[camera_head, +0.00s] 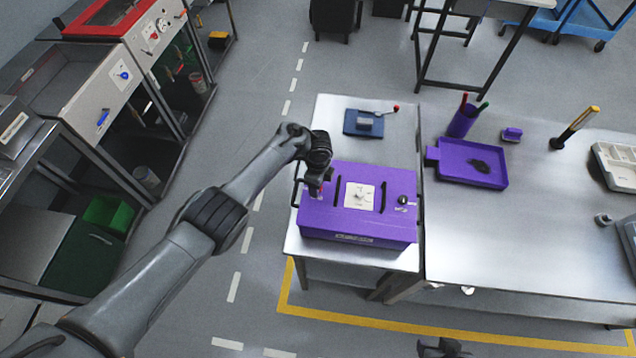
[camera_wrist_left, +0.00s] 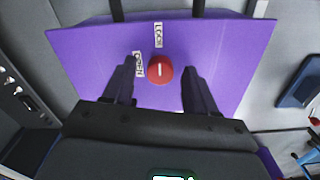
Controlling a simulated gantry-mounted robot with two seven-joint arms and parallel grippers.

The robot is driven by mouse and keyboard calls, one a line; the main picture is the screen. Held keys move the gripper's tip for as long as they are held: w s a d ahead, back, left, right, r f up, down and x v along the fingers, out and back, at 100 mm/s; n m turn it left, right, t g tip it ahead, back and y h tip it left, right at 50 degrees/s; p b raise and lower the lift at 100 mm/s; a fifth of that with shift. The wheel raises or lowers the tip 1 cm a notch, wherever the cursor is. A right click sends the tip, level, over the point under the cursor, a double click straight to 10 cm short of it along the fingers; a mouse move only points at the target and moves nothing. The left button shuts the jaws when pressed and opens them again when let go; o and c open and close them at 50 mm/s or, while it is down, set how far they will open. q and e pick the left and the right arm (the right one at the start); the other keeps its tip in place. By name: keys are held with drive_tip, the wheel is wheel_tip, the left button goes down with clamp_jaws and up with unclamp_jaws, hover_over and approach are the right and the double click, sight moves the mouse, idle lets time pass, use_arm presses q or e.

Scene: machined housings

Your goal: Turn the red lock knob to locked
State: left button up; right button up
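The red lock knob (camera_wrist_left: 160,69) is on the top of a purple housing (camera_head: 350,226), near its left end in the head view. A short white line on the knob runs roughly up the wrist picture, in line with the LOCK label (camera_wrist_left: 159,35). The OPEN label (camera_wrist_left: 138,67) is left of the knob. My left gripper (camera_wrist_left: 161,72) is open, its fingers on either side of the knob with visible gaps. In the head view my left gripper (camera_head: 317,186) hides most of the knob. A dark part at the bottom edge appears to be my right gripper (camera_head: 442,348); its fingers are unclear.
The housing stands on a metal table (camera_head: 390,262). Its top also has dark handles, a white plate (camera_head: 360,196) and a black knob (camera_head: 403,200). A blue block with a lever (camera_head: 364,123) is behind it. A purple tray (camera_head: 472,165) is on the right bench.

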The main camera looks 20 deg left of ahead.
use_arm(q)
wheel_tip(320, 180, up, 11)
drive_tip(key=p, duration=0.3)
idle(0.5)
drive_tip(key=shift+f, duration=0.15)
drive_tip(key=n+t+p, duration=0.2)
drive_tip(key=n+p, duration=0.1)
drive_tip(key=n, duration=0.1)
approach(320, 196)
drive_tip(key=shift+s+d+f, duration=0.1)
drive_tip(key=shift+s+f, duration=0.25)
drive_tip(key=shift+s, duration=0.5)
drive_tip(key=s+a+r+n+p, duration=0.1)
drive_tip(key=s+r+n, duration=0.3)
drive_tip(key=s, duration=0.6)
drive_tip(key=s+a+r+n+t+p, duration=0.1)
drive_tip(key=s+a+r+n+p, duration=0.1)
drive_tip(key=s, duration=0.7)
drive_tip(key=s+a+r+n+p, duration=0.1)
drive_tip(key=s+a+r+n, duration=0.2)
drive_tip(key=s+r+n, duration=0.3)
drive_tip(key=s+r, duration=0.2)
drive_tip(key=s, duration=0.2)
drive_tip(key=shift+s+r+n+t+p, duration=0.25)
drive_tip(key=shift+s+n+t+p, duration=0.05)
drive_tip(key=shift+p, duration=0.05)
